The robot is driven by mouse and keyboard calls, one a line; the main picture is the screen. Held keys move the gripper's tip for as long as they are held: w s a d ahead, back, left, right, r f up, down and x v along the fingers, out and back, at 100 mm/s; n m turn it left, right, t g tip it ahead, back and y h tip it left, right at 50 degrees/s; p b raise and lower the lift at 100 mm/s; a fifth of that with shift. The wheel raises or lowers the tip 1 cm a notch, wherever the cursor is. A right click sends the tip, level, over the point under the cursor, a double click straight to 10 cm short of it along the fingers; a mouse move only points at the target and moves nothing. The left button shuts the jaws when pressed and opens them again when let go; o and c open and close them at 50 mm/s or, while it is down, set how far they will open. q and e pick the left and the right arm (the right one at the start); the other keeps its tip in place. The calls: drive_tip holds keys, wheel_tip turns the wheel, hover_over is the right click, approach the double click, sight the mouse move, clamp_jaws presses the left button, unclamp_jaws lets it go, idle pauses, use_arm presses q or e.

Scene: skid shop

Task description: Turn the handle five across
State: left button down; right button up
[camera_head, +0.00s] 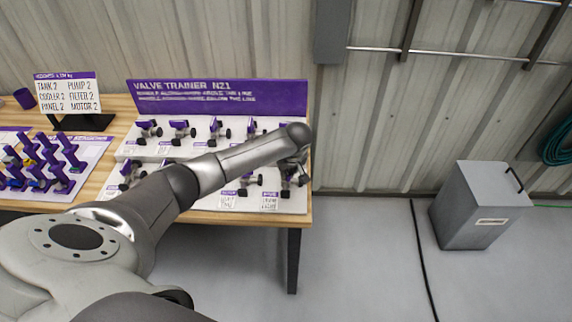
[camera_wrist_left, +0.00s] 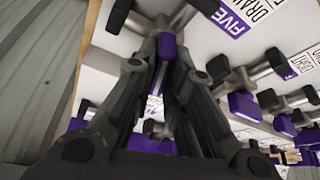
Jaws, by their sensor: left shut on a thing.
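The purple valve board (camera_head: 220,97) reads "VALVE TRAINER NZ1" and stands on the table's white panel. The label beginning "FIVE" (camera_wrist_left: 235,18) lies beside the end valve in the left wrist view. My left gripper (camera_head: 297,172) is at the lower right end of the board, partly hidden by my arm. In the left wrist view my left gripper (camera_wrist_left: 164,68) is shut on the purple handle (camera_wrist_left: 165,47) of that valve, with a finger on each side. The handle's exact angle is hard to read. My right gripper is not in view.
Neighbouring valves with purple handles, such as this one (camera_wrist_left: 242,106), stand close beside. Another purple-handled rack (camera_head: 40,165) and a text sign (camera_head: 68,93) are on the left. A grey bin (camera_head: 475,207) stands on the floor at right. The corrugated wall is close behind.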

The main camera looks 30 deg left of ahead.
use_arm(q)
drive_tip(key=shift+d+n+g+p, duration=0.1)
drive_tip(key=shift+n+g+p, duration=0.3)
drive_tip(key=shift+n, duration=0.6)
drive_tip(key=shift+w+n+g+y, duration=0.1)
drive_tip(key=shift+n+g+y, duration=0.25)
drive_tip(key=shift+n, duration=0.55)
drive_tip(key=n+g, duration=0.1)
drive_tip(key=n, duration=0.1)
drive_tip(key=shift+f+n, duration=0.1)
drive_tip(key=shift+n, duration=0.3)
drive_tip(key=n+g+b, duration=0.1)
drive_tip(key=n+b, duration=0.1)
drive_tip(key=n, duration=0.1)
drive_tip(key=shift+w+f, duration=0.1)
drive_tip(key=shift+w, duration=0.05)
drive_tip(key=n+g+b, duration=0.1)
drive_tip(key=n+b, duration=0.1)
drive_tip(key=n, duration=0.1)
drive_tip(key=shift+n+g+b, duration=0.35)
drive_tip(key=shift+n+b, duration=0.35)
drive_tip(key=shift+b, duration=0.1)
drive_tip(key=shift+r, duration=0.2)
drive_tip(key=shift+w, duration=0.1)
